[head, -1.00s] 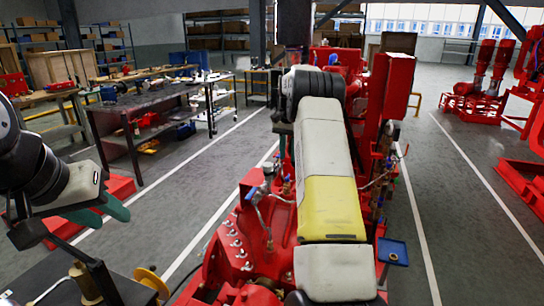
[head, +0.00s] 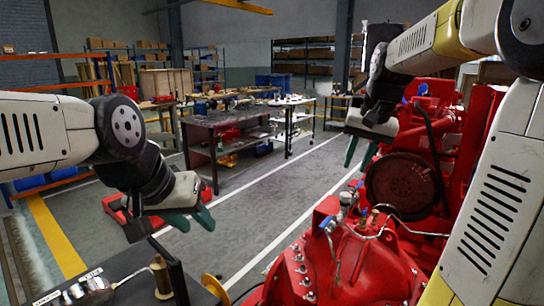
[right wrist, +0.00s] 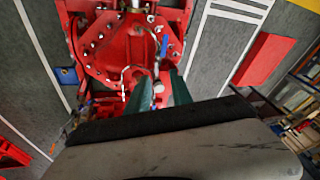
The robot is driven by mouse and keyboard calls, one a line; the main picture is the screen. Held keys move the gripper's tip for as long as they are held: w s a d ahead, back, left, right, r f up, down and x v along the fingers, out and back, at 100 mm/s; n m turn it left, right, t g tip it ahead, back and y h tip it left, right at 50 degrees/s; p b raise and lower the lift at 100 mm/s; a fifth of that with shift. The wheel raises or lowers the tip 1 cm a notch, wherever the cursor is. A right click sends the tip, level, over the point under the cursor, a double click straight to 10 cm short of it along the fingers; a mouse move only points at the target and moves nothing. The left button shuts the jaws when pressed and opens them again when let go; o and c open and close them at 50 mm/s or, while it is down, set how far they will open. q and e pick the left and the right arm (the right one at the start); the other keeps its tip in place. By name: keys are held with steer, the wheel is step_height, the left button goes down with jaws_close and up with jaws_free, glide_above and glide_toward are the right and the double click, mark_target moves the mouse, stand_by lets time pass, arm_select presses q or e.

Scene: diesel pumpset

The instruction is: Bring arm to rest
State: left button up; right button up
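My left gripper (head: 188,220) hangs at the left in the head view, above the floor beside the black bench. Its two green fingers are apart with nothing between them. My right gripper (head: 360,152) is in the upper right of the head view, in front of the red pumpset (head: 345,265). Its green fingers point down and are apart and empty. In the right wrist view the fingers (right wrist: 158,95) show a gap, with the red machine casing (right wrist: 110,45) and its valves below. My right arm is bent across the right side.
A dark workbench (head: 205,140) and shelving stand behind. A black bench (head: 120,285) with a brass part (head: 161,275) and small switches is at the lower left. Thin pipes and blue-handled valves (head: 328,223) stick up from the pumpset. Grey floor lies between.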

steer(key=s+a+f+n+t, duration=0.1)
steer(key=s+a+f+n, duration=0.1)
steer(key=s, duration=0.8)
steer(key=s+a+f+n+t+y, duration=0.1)
steer(key=s+a+f+n, duration=0.1)
steer(key=s+a, duration=0.3)
steer(key=s, duration=0.4)
steer(key=shift+s+t, duration=0.3)
steer(key=shift+s, duration=0.05)
steer(key=shift+a+f, duration=0.1)
